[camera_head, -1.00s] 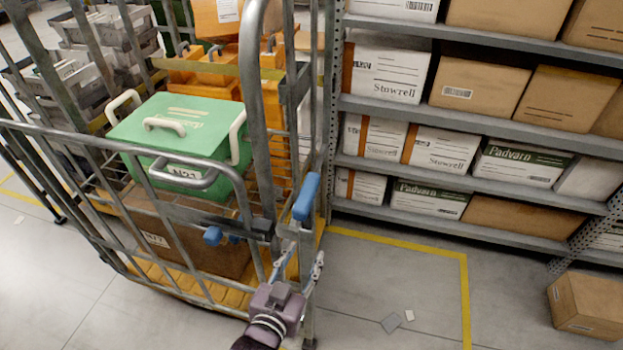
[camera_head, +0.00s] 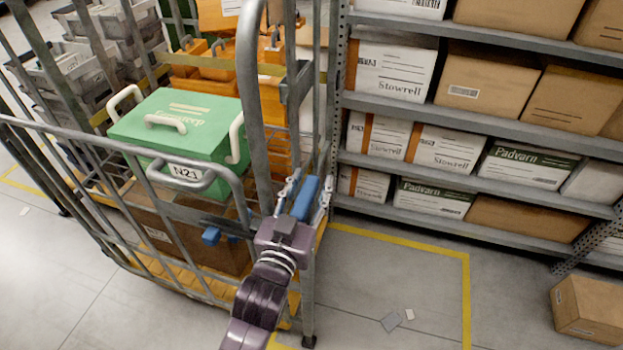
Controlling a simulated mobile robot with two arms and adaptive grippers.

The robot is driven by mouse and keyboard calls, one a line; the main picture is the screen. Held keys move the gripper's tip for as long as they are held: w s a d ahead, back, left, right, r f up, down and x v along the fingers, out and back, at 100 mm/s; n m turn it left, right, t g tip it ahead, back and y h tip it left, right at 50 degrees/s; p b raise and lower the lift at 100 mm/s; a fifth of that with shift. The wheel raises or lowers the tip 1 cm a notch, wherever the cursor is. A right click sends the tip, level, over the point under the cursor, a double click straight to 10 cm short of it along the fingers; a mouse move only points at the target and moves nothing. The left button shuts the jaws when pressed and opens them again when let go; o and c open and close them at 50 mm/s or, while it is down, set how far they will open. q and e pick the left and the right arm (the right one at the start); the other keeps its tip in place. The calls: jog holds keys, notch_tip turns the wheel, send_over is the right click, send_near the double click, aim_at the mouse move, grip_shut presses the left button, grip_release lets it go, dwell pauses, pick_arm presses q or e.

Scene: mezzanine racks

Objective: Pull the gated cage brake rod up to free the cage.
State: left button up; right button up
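The gated cage (camera_head: 207,277) has grey metal bars and fills the left of the view. At its near right corner post is an upright blue grip (camera_head: 306,198), which appears to be the brake rod's handle. My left gripper (camera_head: 307,190) is at this grip, with one finger on each side of it. The fingers look open around it; I cannot tell whether they touch it. The gripper's body hides the lower part of the grip and what is below it. A smaller blue knob (camera_head: 211,236) sits on the gate to the left. My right gripper is not in view.
A green lidded box (camera_head: 180,125) stands on a brown carton (camera_head: 170,228) in the cage. Grey shelving (camera_head: 470,208) with cartons stands to the right. A loose carton (camera_head: 588,306) lies on the floor at far right. The yellow-lined floor (camera_head: 390,280) between is mostly clear.

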pick_arm(q)
jog(key=shift+w, duration=0.3)
grip_shut()
dwell(0.3)
